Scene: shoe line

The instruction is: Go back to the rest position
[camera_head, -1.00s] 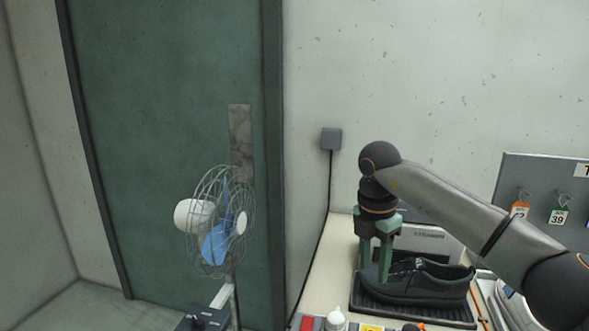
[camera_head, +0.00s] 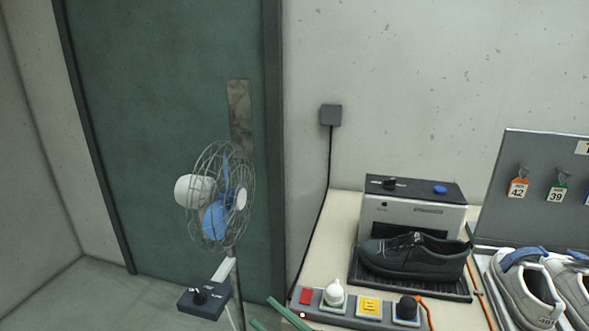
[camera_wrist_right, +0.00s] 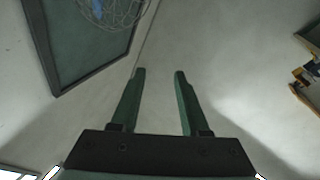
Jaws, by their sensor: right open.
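My right gripper (camera_head: 261,310) shows only as two green fingers at the bottom edge of the head view, left of the table's front corner. In the right wrist view its two fingers (camera_wrist_right: 160,72) stand apart with nothing between them, so it is open and empty. The rest of the right arm is out of the head view. My left gripper is not in view. The black shoe (camera_head: 412,256) sits on the dark ribbed tray (camera_head: 440,290) in front of the grey machine (camera_head: 412,216), clear of the gripper.
A standing fan (camera_head: 218,205) with a control box (camera_head: 203,300) stands left of the table, close to the right gripper. A control strip (camera_head: 322,314) lies along the table front. White shoes (camera_head: 525,295) and a tag board (camera_head: 540,190) are at the right.

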